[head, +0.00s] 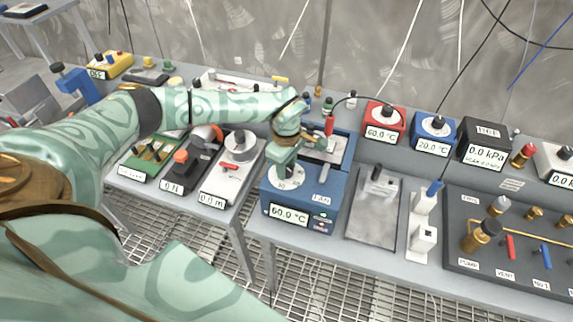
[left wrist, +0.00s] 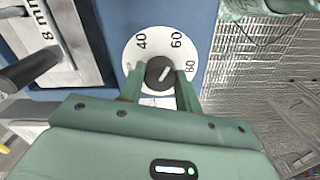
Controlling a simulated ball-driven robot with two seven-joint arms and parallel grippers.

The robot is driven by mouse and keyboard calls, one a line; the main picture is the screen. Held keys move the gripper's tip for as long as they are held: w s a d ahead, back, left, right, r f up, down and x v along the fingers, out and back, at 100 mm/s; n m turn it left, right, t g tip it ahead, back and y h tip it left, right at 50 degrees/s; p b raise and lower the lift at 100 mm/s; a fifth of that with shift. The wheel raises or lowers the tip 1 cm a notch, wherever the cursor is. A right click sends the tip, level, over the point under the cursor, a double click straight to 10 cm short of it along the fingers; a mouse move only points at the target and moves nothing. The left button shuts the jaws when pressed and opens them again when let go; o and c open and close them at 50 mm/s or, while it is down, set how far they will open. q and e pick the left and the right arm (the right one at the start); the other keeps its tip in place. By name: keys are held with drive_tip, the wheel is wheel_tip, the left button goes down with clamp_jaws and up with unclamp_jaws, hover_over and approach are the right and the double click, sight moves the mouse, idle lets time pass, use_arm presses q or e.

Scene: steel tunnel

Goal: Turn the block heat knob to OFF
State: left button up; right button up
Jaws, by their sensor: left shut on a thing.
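The block heater is a blue box (head: 330,215) in the middle of the bench in the head view. Its front display (head: 289,213) reads 60.0 °C. A white dial (head: 290,183) lies on its top left; in the left wrist view the dial (left wrist: 137,56) shows 40, 60 and 80. The dark round block heat knob (left wrist: 160,70) sits at the dial's centre, its pale line towards 60. My left gripper (head: 284,172) comes down from above, its green fingers either side of the knob and shut on it. The fingers hide the knob in the head view. OFF is not visible on the dial.
A fan switch (head: 324,178) stands right of the dial on the same box. A device reading 0.0 m (head: 222,190) is close on the left. A grey metal plate (head: 374,210) lies to the right. Red (head: 384,120) and blue (head: 433,130) boxes stand behind.

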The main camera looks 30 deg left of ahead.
use_arm(q)
drive_tip(key=n+p, duration=0.1)
drive_tip(key=n, duration=0.1)
drive_tip(key=shift+r+n+p, duration=0.15)
drive_tip(key=shift+n+p, duration=0.15)
drive_tip(key=n+p, duration=0.1)
drive_tip(key=n, duration=0.2)
drive_tip(key=shift+n+p, duration=0.3)
drive_tip(key=shift+p, duration=0.1)
drive_tip(key=n+p, duration=0.1)
drive_tip(key=n, duration=0.2)
drive_tip(key=shift+n+p, duration=0.3)
drive_tip(key=shift+p, duration=0.1)
drive_tip(key=n+p, duration=0.1)
drive_tip(key=n, duration=0.2)
drive_tip(key=shift+n+p, duration=0.35)
drive_tip(key=shift+n, duration=0.05)
drive_tip(key=n+p, duration=0.2)
drive_tip(key=n, duration=0.3)
drive_tip(key=shift+p, duration=0.35)
drive_tip(key=n+p, duration=0.2)
drive_tip(key=n, duration=0.3)
drive_tip(key=shift+w+n, duration=0.1)
drive_tip(key=shift+n, duration=0.2)
